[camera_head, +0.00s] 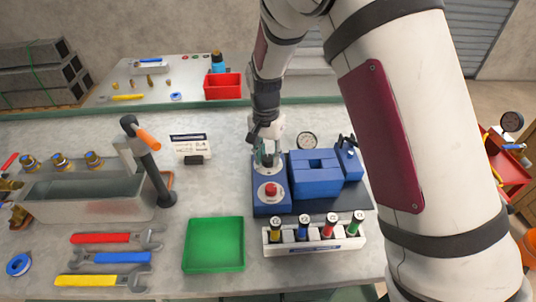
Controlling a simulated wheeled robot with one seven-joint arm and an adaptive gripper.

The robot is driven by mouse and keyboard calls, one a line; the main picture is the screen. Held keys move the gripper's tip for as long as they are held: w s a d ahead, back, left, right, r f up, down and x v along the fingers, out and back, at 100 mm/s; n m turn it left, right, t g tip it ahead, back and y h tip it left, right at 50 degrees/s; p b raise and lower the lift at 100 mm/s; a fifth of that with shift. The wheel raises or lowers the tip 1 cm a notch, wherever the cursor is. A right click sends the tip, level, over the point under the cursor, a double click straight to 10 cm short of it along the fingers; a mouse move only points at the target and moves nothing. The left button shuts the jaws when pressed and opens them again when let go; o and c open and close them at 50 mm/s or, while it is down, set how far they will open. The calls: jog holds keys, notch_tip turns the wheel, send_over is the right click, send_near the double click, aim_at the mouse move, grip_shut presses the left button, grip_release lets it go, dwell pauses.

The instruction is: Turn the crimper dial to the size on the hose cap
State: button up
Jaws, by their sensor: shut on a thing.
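The crimper (316,180) is a blue machine on a dark base, right of the picture's middle on the bench. My gripper (268,160) reaches down onto the round dial (258,161) at the crimper's left rear and is shut on it. The fingers hide most of the dial, so its setting cannot be read. A red button (271,190) sits in front of the dial. I cannot pick out the hose cap with certainty. Several cylinders with pale marked tops and coloured bands stand in a white rack (325,247); their markings are too small to read.
A green tray (214,244) lies left of the rack. Red, blue and yellow wrenches (110,259) lie front left. A metal trough (88,195) and a black post (160,180) with an orange part stand left. A small card (191,143) stands behind. A gauge (307,141) stands behind the crimper.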

aim_at(267, 156)
jog(key=shift+m, duration=0.4)
jog(key=o, duration=1.1)
jog(key=shift+o, duration=0.2)
notch_tip(267, 156, up, 12)
jog(key=shift+w+a, duration=0.15)
jog(key=shift+a, duration=0.05)
